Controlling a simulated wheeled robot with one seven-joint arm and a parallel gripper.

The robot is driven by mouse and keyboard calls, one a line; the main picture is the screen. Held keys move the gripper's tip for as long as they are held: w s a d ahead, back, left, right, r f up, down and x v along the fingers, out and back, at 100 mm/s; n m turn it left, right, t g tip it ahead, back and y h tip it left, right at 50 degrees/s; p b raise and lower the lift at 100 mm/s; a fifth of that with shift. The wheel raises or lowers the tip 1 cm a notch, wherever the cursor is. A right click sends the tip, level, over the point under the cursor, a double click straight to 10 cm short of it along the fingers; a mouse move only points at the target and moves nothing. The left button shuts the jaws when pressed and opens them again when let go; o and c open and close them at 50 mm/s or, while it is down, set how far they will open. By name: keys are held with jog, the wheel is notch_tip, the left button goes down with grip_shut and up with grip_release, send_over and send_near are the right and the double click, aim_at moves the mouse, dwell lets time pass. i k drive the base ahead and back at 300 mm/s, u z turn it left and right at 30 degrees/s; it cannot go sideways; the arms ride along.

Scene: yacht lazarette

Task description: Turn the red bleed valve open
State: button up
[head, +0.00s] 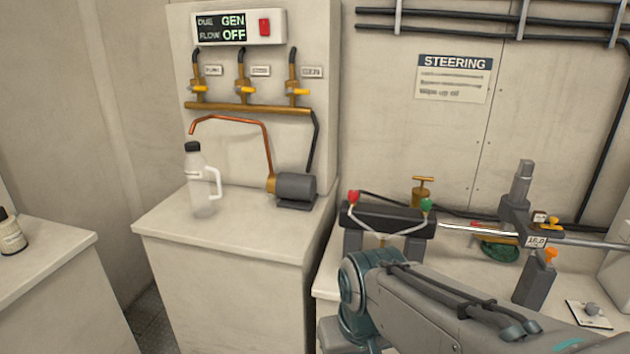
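A red knob (353,197), which looks like the red bleed valve, sits at the left end of a dark horizontal block on the right-hand counter. A green knob (427,205) sits at the block's right end. Pale tubes run from both knobs and meet in front of the block (390,218). Whether the red knob is open or closed is too small to tell. My arm crosses the lower right foreground, in front of the counter and below the block. My gripper is not in view.
A brass pump-like fitting (422,190) stands behind the block. To the right are a dark upright bracket on a rod (520,205), a grey post with an orange top (536,278) and a small plate with a knob (590,312). A white bottle (201,182) stands on the left cabinet.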

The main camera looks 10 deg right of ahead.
aim_at(353, 195)
jog(key=z, duration=0.55)
jog(key=i, duration=0.85)
jog(key=z, duration=0.8)
